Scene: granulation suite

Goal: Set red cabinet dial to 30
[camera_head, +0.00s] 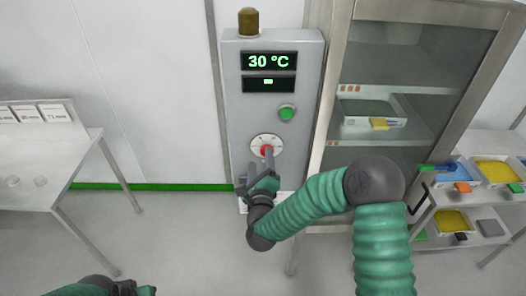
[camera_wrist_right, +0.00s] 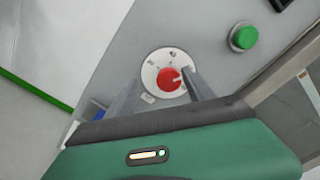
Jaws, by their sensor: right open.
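The red dial (camera_head: 265,150) sits on a white round plate on the front of the grey cabinet (camera_head: 234,100). The upper display (camera_head: 269,61) reads 30 °C. In the right wrist view the red dial (camera_wrist_right: 169,79) has a pale pointer mark toward its right side. My right gripper (camera_head: 258,168) is just below the dial, reaching up to it. In the right wrist view its two fingers (camera_wrist_right: 157,97) are apart, one on either side of the dial's lower part; I cannot tell if they touch it. My left gripper (camera_head: 130,289) shows only partly at the bottom edge.
A green button (camera_head: 287,113) is above and right of the dial, with a lower display (camera_head: 268,84) above it. A glass-door cabinet (camera_head: 335,90) stands close on the right. A cart with trays (camera_head: 455,190) is at far right. A white table (camera_head: 50,150) stands left.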

